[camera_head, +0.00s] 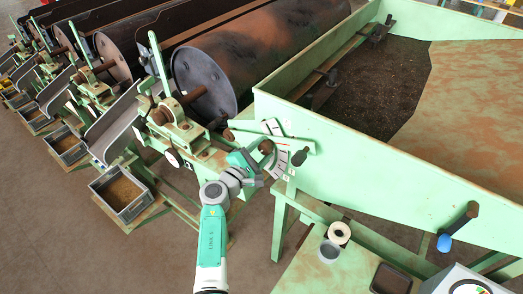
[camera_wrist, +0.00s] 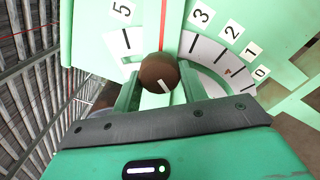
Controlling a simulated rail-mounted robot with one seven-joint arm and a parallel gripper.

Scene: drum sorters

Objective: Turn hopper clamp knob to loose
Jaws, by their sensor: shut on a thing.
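A round brown knob (camera_wrist: 157,70) with a short white mark on its face sits in front of a white numbered scale (camera_wrist: 223,64) in the wrist view. My gripper (camera_wrist: 159,84) has a green finger on each side of the knob and is shut on it. In the head view my gripper (camera_head: 254,159) is at the corner of the green hopper (camera_head: 345,135), and the brown knob (camera_head: 266,146) shows just beyond it. A black knob (camera_head: 299,157) stands to its right. No loose or tight label is readable.
A row of dark drums (camera_head: 205,82) lies at the upper left. Grey bins (camera_head: 122,193) stand below their chutes. At the lower right are a white roll (camera_head: 339,232), a dark tray (camera_head: 390,279) and a blue-tipped handle (camera_head: 445,242).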

